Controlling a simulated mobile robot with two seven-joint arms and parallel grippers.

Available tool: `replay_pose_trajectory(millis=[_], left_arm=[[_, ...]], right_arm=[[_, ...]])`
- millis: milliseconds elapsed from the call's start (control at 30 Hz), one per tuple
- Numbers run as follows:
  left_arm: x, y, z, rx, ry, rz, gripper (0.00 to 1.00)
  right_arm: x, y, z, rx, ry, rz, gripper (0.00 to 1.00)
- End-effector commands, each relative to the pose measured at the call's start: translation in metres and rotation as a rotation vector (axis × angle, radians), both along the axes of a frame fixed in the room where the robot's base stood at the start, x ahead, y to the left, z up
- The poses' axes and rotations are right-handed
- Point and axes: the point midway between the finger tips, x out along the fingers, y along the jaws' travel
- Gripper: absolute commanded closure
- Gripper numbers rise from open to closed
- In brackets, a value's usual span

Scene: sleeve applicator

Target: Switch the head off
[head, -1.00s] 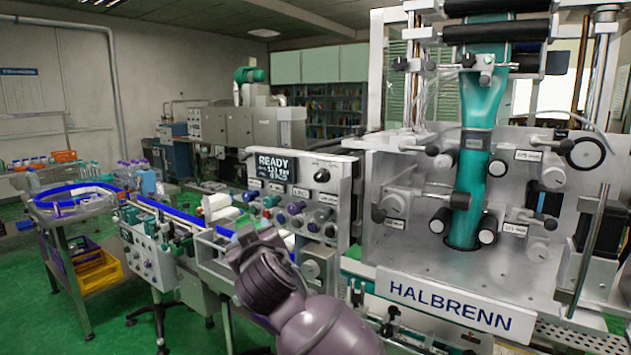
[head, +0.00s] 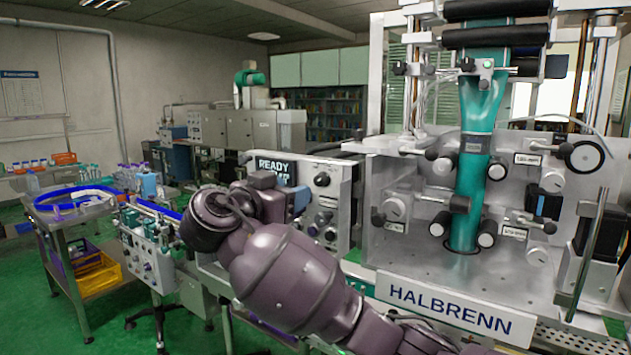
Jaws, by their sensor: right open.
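The control panel (head: 334,215) of the sleeve applicator stands left of the machine's metal plate. Its dark display (head: 274,166) shows "READY" on top; the lower part is partly covered by my arm. A black rotary knob (head: 322,179) is visible beside the display. Several smaller knobs (head: 324,219) show below it, and the buttons further left are hidden. My right arm reaches from the bottom right, and its gripper (head: 301,198) is in front of the panel, small and mostly hidden by the wrist. It is open; contact with a control cannot be told. My left gripper is out of view.
The applicator head (head: 440,220), with teal sleeve film (head: 468,205), rollers and a HALBRENN plate (head: 446,306), fills the right side. A conveyor (head: 155,210) with a blue rail runs left of the panel. Green floor (head: 150,335) is open at lower left.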

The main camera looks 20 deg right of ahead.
Motion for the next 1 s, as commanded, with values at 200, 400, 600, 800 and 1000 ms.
replay_pose_trajectory(millis=[200, 400, 600, 800, 1000], left_arm=[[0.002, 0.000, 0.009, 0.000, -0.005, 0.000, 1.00], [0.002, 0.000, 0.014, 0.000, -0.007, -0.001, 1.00], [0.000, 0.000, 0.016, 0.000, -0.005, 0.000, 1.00], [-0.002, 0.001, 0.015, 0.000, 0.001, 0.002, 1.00], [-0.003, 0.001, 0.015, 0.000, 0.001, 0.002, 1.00]], right_arm=[[0.023, -0.032, 0.002, -0.003, 0.001, -0.003, 0.47], [0.042, -0.055, 0.002, -0.003, 0.001, -0.001, 0.47], [0.052, -0.067, 0.001, -0.003, 0.002, 0.001, 0.47], [0.054, -0.070, 0.000, -0.001, 0.002, 0.003, 0.47], [0.054, -0.070, 0.000, -0.001, 0.002, 0.003, 0.54]])
